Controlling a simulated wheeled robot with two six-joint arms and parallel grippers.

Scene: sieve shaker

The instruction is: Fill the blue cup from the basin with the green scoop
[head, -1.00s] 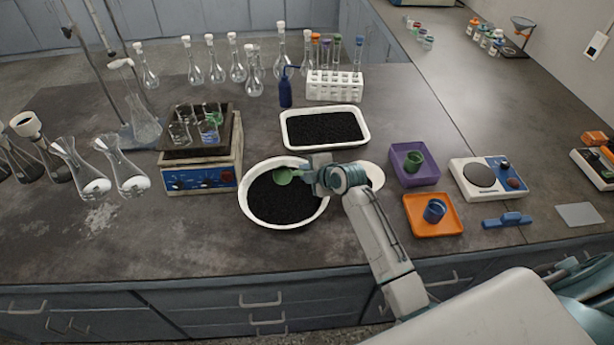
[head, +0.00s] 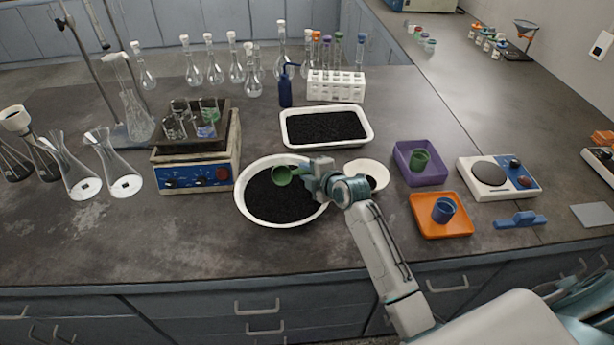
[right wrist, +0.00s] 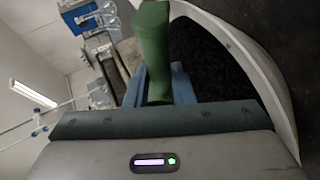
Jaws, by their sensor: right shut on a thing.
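The green scoop (head: 282,175) is held by my right gripper (head: 311,178) over the round white basin (head: 243,208) of black grains. In the right wrist view the scoop's green handle (right wrist: 154,50) stands between the blue fingers. Whether grains lie in the scoop bowl is too small to tell. The blue cup (head: 443,210) stands upright in the orange tray (head: 428,230), to the right of the basin. My left gripper is not in view.
A white bowl (head: 380,170) stands just right of the basin, partly behind my right arm. A rectangular white tray (head: 368,131) of black grains lies behind. A purple tray (head: 437,178) holds a green cup (head: 419,160). A shaker (head: 195,178) stands left; a balance (head: 498,178) stands right.

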